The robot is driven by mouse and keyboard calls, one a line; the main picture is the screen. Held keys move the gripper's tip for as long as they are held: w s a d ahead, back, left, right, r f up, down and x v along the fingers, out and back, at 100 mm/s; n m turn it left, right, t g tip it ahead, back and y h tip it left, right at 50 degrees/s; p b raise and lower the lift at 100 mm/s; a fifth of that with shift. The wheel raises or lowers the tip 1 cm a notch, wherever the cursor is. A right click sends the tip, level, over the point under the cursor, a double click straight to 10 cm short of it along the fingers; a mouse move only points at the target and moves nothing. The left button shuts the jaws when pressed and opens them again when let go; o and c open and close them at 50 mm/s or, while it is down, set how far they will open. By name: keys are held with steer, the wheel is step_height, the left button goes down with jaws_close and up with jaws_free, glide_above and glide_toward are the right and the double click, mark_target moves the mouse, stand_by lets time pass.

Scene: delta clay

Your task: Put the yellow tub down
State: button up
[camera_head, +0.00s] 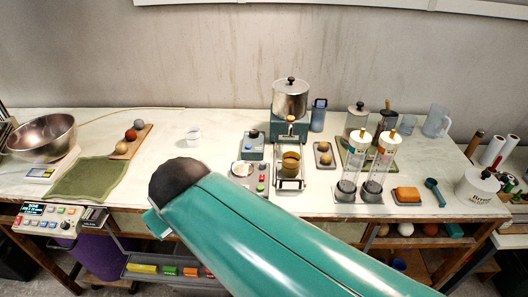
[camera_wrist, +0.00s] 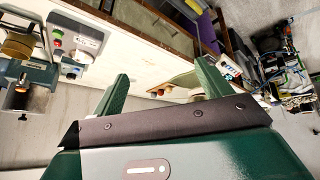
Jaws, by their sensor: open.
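The yellow tub (camera_head: 291,162) is a small olive-yellow cup. In the wrist view a yellowish round thing at the left edge, likely the same tub (camera_wrist: 18,44), is beside the dispenser. My gripper (camera_wrist: 166,86) is open, with its two green fingers apart and nothing between them. It is clear of the tub, well off to the tub's left in the head view, where my arm hides nearly all of it.
A control box (camera_head: 250,174) and a small blue-grey box (camera_head: 252,145) stand left of the dispenser. Two clear cylinders (camera_head: 380,164) stand to its right. A white cup (camera_head: 193,134), green mat (camera_head: 88,179) and steel bowl (camera_head: 42,136) are further left. Bare table lies around the white cup.

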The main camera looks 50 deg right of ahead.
steer(key=w+d+r+n+g, duration=0.2)
steer(key=w+d+n+g, duration=0.15)
steer(key=d, duration=0.35)
steer(key=n+g+y, duration=0.1)
steer(key=n+g, duration=0.2)
steer(key=n, duration=0.9)
glide_toward(291, 164)
steer(key=w+d+r, duration=0.2)
steer(key=d, duration=0.1)
step_height(291, 164, down, 8)
steer(key=shift+a+f, duration=0.15)
steer(key=shift+f, duration=0.1)
steer(key=shift+s+f, duration=0.2)
steer(key=shift+f, duration=2.5)
steer(key=c, duration=1.3)
steer(key=shift+o, duration=0.2)
